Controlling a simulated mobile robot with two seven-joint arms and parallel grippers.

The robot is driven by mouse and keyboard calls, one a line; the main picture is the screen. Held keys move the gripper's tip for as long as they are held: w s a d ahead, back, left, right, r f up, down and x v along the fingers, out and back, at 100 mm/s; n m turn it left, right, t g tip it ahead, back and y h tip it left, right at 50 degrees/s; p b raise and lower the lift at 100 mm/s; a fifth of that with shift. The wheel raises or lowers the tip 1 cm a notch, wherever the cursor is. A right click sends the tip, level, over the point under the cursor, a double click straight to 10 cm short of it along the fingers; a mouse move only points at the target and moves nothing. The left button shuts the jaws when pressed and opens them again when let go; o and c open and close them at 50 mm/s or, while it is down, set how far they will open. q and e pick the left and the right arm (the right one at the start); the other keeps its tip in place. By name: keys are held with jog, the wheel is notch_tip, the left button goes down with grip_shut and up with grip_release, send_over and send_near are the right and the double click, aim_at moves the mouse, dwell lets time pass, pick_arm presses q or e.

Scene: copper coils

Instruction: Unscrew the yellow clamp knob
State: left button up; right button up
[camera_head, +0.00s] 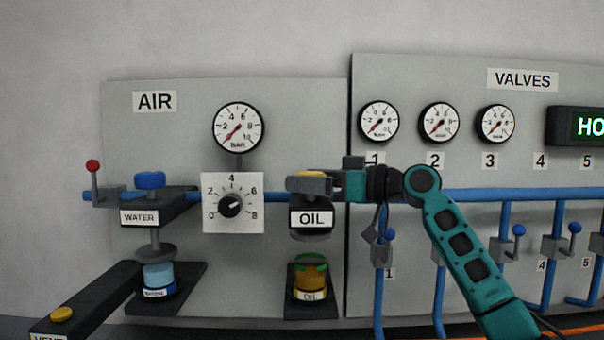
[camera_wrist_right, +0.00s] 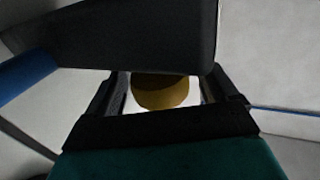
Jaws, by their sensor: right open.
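The yellow clamp knob (camera_head: 296,185) sits on top of the black OIL clamp block and is mostly hidden behind my right gripper (camera_head: 312,182). In the right wrist view the knob (camera_wrist_right: 160,92) shows as a round, dark yellow shape between the two dark fingers, with bright gaps on both sides. My right gripper is open, with its fingers on either side of the knob. A large dark shape covers the upper part of the wrist view. Below the OIL block (camera_head: 312,218), an amber oil jar (camera_head: 310,279) with a green top stands on a black base. My left gripper is not in view.
To the left is the WATER clamp with a blue knob (camera_head: 149,180), and a dial plate (camera_head: 246,222) stands between. A blue pipe (camera_head: 485,194) and valve levers lie right. A black VENT box (camera_head: 98,298) with a yellow button (camera_head: 61,314) is at lower left.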

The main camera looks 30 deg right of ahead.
jog(key=shift+x, duration=0.9)
jog(key=shift+c, duration=0.2)
jog(key=c, duration=1)
jog(key=shift+o, duration=0.2)
jog(key=shift+n+g+y, duration=0.3)
jog(key=shift+y, duration=0.1)
jog(key=n+g+y, duration=0.1)
jog(key=n+g+y+p, duration=0.1)
jog(key=n+g+y, duration=0.1)
jog(key=shift+s+a+r, duration=0.1)
jog(key=shift+s+a, duration=0.1)
jog(key=shift+s+n+g+y+p, duration=0.15)
jog(key=shift+n+g+y+p, duration=0.75)
jog(key=shift+g, duration=0.8)
jog(key=shift+a+n+g, duration=0.1)
jog(key=shift+n+g, duration=0.3)
jog(key=shift+s+f+y, duration=0.1)
jog(key=shift+f+y, duration=0.1)
jog(key=shift+y, duration=0.1)
